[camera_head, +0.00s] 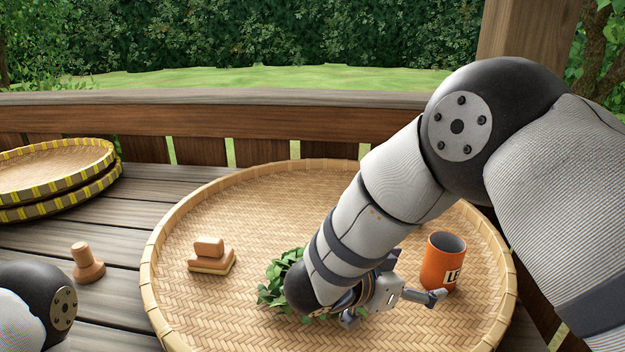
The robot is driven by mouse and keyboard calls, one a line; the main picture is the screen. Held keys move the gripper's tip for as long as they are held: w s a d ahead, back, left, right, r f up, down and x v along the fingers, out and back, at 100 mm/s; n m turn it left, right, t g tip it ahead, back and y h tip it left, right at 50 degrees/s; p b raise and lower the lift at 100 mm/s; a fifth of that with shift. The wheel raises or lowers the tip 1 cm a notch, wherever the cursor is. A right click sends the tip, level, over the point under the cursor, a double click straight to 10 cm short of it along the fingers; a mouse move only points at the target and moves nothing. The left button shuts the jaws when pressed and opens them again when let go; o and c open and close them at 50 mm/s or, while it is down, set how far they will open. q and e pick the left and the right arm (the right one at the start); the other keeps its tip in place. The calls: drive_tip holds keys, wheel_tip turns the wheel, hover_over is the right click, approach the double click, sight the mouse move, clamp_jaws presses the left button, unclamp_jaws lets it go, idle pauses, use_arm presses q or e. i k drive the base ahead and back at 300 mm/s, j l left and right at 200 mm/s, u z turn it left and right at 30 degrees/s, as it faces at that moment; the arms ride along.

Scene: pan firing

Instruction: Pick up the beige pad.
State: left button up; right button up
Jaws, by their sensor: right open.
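A small tan pad (212,262) with a rounded block-like grip on top and a yellowish underside lies on the left part of the large woven tray (290,180). It is the only pad-like thing I see, and its colour is more orange-tan than beige. My right gripper (415,280) is open, low over the right half of the tray, between a heap of green leaves (278,282) and an orange mug (441,262). It is well to the right of the pad. My right forearm hides part of the leaves. Only a piece of my left arm shows at the lower left; its gripper is out of view.
A wooden stamp-like piece (87,262) stands on the slatted table (165,195) left of the tray. Stacked woven trays with yellow-striped rims (70,197) lie at the far left. A wooden railing (250,117) runs behind. The tray between pad and leaves is clear.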

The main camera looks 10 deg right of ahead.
sight(210, 255)
drive_tip(key=k, duration=1.4)
